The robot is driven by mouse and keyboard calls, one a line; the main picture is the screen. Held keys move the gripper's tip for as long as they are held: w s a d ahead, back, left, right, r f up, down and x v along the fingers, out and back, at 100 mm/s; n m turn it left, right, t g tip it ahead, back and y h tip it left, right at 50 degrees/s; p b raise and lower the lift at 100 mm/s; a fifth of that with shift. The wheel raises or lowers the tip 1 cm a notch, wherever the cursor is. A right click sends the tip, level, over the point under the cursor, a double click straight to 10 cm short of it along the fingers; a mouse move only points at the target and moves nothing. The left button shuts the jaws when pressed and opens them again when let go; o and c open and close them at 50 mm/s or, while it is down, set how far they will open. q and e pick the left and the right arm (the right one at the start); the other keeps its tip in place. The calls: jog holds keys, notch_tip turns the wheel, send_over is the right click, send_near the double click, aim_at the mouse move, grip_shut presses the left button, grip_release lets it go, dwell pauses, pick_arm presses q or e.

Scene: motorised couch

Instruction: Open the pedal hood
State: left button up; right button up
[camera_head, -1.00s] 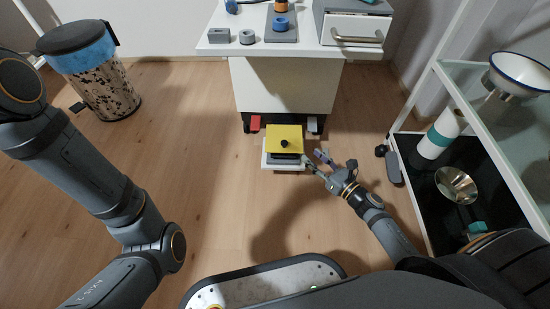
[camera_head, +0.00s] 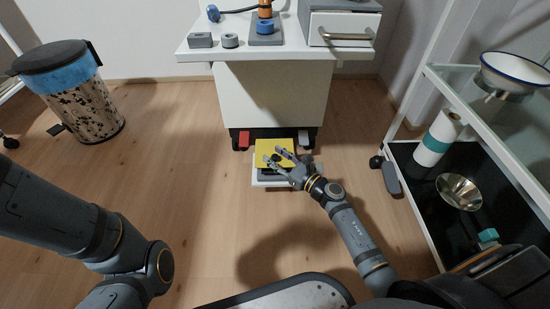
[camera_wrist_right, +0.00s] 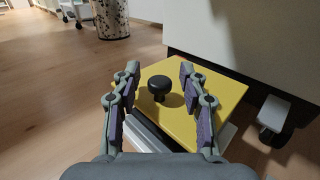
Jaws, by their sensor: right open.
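The pedal hood is a yellow plate (camera_head: 262,147) with a black knob. It sits on a pale base (camera_head: 262,183) on the floor, in front of the white cabinet. The hood lies flat and looks closed. In the right wrist view the hood (camera_wrist_right: 212,100) and its black knob (camera_wrist_right: 160,86) show clearly. My right gripper (camera_head: 280,157) is open over the hood. In the wrist view its fingers (camera_wrist_right: 158,92) stand on either side of the knob, not visibly touching it. My left gripper is out of view; only my left arm shows.
A trolley shelf (camera_head: 420,180) stands at right, a speckled bin (camera_head: 82,105) at left. The floor between is clear.

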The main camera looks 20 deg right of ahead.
jog(key=shift+w+a, duration=0.15)
jog(key=shift+w, duration=0.05)
grip_shut()
dwell(0.3)
